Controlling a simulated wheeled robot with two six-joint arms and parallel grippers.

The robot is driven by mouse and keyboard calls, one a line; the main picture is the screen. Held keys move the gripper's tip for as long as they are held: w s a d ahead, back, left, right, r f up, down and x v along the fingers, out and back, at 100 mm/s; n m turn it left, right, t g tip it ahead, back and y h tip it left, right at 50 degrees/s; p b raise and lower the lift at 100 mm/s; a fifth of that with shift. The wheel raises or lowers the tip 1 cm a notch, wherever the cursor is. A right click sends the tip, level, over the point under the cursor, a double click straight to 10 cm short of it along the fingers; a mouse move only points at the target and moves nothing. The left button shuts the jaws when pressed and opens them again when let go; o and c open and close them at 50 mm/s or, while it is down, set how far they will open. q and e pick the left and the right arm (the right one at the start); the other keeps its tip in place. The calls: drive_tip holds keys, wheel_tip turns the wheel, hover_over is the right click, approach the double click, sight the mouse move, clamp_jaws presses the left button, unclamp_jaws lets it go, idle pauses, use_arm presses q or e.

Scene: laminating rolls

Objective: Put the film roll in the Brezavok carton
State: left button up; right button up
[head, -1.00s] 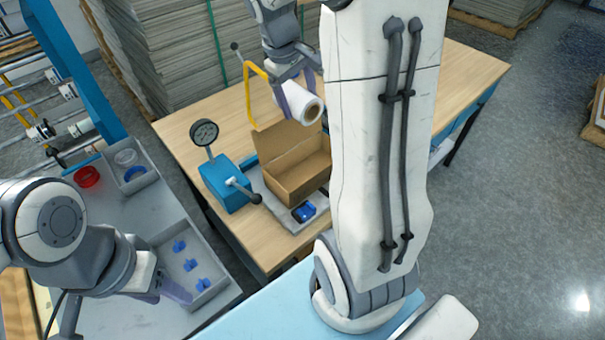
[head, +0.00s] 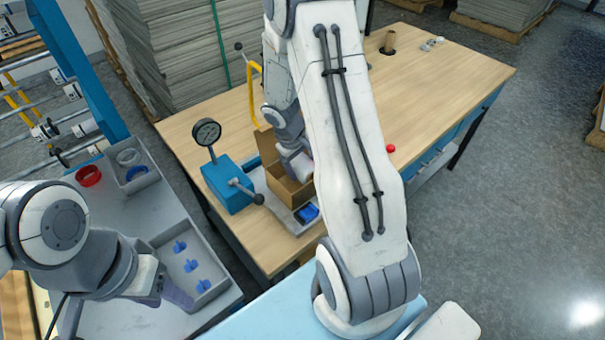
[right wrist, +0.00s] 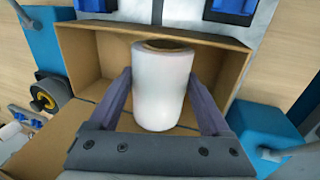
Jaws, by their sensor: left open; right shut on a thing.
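The white film roll (right wrist: 160,92) with a brown core is between the fingers of my right gripper (right wrist: 163,98), which is shut on it. The open brown Brezavok carton (right wrist: 225,72) surrounds the roll in the right wrist view. In the head view the carton (head: 290,192) stands on the table, with my right gripper (head: 298,163) lowered into its mouth. The roll is mostly hidden there. I cannot tell whether it touches the carton's floor. My left gripper (head: 172,293) is open and empty over the grey tray at lower left.
A yellow handle (head: 251,92) rises behind. The wooden table (head: 445,85) is mostly clear to the right. A grey tray (head: 222,290) holds several blue pieces.

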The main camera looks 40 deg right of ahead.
drive_tip(key=shift+f+b, duration=0.35)
drive_tip(key=shift+f, duration=1.25)
drive_tip(key=shift+f, duration=0.15)
drive_tip(key=o, duration=1.4)
